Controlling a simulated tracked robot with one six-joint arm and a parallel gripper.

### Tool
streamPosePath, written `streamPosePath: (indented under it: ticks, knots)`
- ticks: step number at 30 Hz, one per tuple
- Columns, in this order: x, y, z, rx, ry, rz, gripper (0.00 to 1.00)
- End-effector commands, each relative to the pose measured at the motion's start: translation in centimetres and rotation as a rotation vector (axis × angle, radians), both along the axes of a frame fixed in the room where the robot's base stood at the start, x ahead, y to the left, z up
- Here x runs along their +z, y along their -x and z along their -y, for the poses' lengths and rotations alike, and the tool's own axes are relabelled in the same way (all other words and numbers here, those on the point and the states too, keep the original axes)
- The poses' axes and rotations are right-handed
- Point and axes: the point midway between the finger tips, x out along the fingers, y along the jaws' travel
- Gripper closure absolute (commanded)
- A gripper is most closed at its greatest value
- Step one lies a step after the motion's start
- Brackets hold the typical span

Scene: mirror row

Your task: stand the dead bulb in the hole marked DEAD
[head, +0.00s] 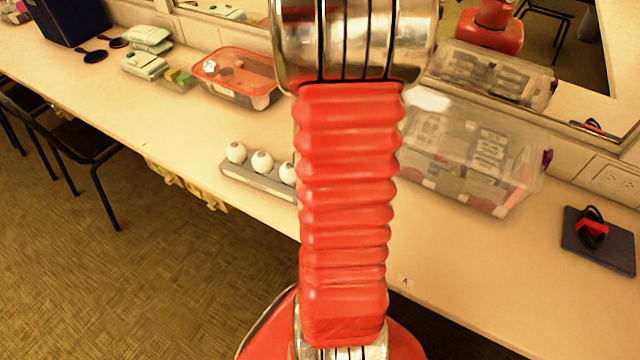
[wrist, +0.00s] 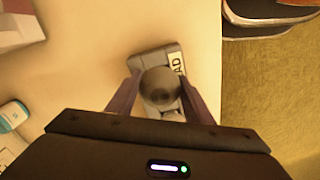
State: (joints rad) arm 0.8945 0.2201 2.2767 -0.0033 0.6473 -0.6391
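In the wrist view a grey, round-headed bulb (wrist: 159,87) sits between the two fingertips of my gripper (wrist: 160,80), which touch it on both sides. Below it is a grey block (wrist: 147,60) with a white label (wrist: 177,62) whose visible letters read "AD"; the rest is covered. The bulb hides the hole and its own lower end, so I cannot tell whether it is in the hole or above it. My gripper, the held bulb and the block do not show in the head view, where my red arm covers the middle.
A grey rack (head: 230,171) with white bulbs (head: 262,161) stands by the table's front edge. A clear box (head: 465,165) stands right of my arm, and a red-lidded tub (head: 238,72) behind left. A dark pad (head: 600,252) lies far right. The wrist view shows a chair (wrist: 270,12) beyond the edge.

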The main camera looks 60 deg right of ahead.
Motion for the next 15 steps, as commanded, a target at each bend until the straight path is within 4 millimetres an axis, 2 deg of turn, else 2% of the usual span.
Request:
streamPosePath:
  ticks: [7,15]
  knots:
    - [0.00,0.02,-0.01,0.000,0.000,0.000,0.35]
    - [0.09,0.00,0.02,0.000,0.000,0.000,0.35]
